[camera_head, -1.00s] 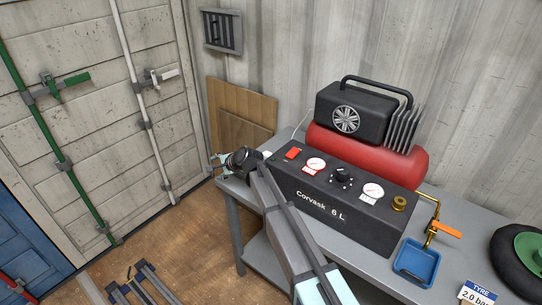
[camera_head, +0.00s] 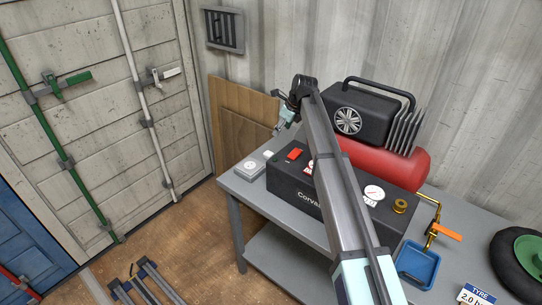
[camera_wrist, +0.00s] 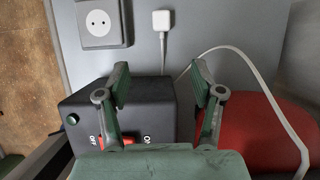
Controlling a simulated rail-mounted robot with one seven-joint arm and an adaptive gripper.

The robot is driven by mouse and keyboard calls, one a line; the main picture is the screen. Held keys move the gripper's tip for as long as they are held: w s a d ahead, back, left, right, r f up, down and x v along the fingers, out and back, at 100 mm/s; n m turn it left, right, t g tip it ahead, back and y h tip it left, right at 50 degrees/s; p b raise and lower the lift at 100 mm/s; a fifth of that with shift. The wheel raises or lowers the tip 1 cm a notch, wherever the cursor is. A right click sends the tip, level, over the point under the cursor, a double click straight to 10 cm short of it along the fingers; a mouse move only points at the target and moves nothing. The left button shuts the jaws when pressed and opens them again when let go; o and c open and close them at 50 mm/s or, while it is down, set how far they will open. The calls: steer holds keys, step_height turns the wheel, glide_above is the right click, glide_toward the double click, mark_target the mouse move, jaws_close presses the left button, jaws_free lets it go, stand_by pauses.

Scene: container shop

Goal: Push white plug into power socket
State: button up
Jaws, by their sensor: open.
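The white plug (camera_wrist: 162,20) lies on the grey table top in the wrist view, a short way right of the power socket (camera_wrist: 99,20). The socket is a grey box with a pale round face and two holes; it also shows at the table's left end in the head view (camera_head: 250,168). The plug is apart from the socket. A small white patch beside the socket in the head view looks like the plug (camera_head: 268,154). My gripper (camera_wrist: 160,82) is open and empty, above the compressor box. In the head view my gripper (camera_head: 282,126) is raised above the table's left end.
The black compressor box (camera_wrist: 125,120) with a red switch (camera_wrist: 118,141) lies below my gripper. A white cable (camera_wrist: 262,82) loops over the table towards the red tank (camera_wrist: 262,125). A blue tray (camera_head: 416,264) and a tyre (camera_head: 518,264) stand farther right.

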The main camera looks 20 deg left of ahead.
stand_by(0.3)
steer(key=p, duration=0.4)
glide_above(269, 153)
steer(key=s+d, duration=0.1)
steer(key=d, duration=0.1)
step_height(269, 153, down, 11)
steer(key=shift+d+f, duration=0.1)
steer(key=shift+f, duration=0.1)
steer(key=shift+p+x, duration=1.05)
steer(key=shift+x, duration=1.5)
steer(key=shift+w, duration=0.2)
steer(key=c, duration=1.2)
